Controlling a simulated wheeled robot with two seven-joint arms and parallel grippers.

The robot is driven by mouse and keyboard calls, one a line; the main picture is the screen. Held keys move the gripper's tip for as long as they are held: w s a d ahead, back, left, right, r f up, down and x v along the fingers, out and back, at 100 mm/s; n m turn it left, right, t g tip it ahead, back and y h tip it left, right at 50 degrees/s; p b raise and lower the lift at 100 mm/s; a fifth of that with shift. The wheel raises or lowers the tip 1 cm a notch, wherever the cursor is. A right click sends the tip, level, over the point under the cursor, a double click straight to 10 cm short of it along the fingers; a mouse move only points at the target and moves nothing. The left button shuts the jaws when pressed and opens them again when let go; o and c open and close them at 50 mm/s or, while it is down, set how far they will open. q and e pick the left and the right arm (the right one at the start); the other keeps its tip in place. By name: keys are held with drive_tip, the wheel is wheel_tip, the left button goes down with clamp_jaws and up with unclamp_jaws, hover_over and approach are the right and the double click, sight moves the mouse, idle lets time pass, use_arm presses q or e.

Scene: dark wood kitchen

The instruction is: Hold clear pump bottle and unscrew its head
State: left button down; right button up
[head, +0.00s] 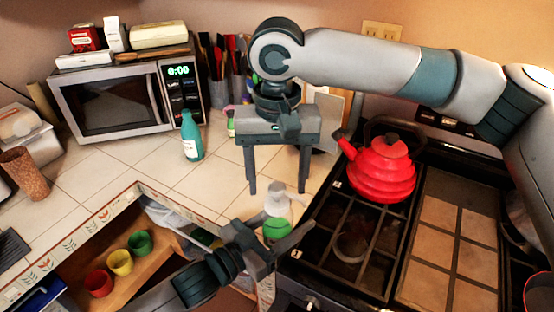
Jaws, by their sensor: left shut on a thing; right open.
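The clear pump bottle (276,229) stands upright near the counter's front edge, left of the stove, with green showing in its body. Its pale pump head (278,199) is on top. My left gripper (286,236) comes from below and is shut on the bottle's body, hiding its lower part. My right gripper (276,191) points down with its two fingers wide apart. In the picture the pump head shows just below the gap between the fingertips. I cannot tell whether the fingers are level with the head in depth.
A red kettle (378,168) sits on the stove (338,235) close to the right. A teal bottle (191,137) stands on the counter, left of my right gripper. An open drawer (150,262) with colored cups lies at lower left. A microwave (117,102) stands behind.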

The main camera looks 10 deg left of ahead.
sight(277, 222)
drive_tip(key=shift+f, duration=1.2)
drive_tip(key=c, duration=1.3)
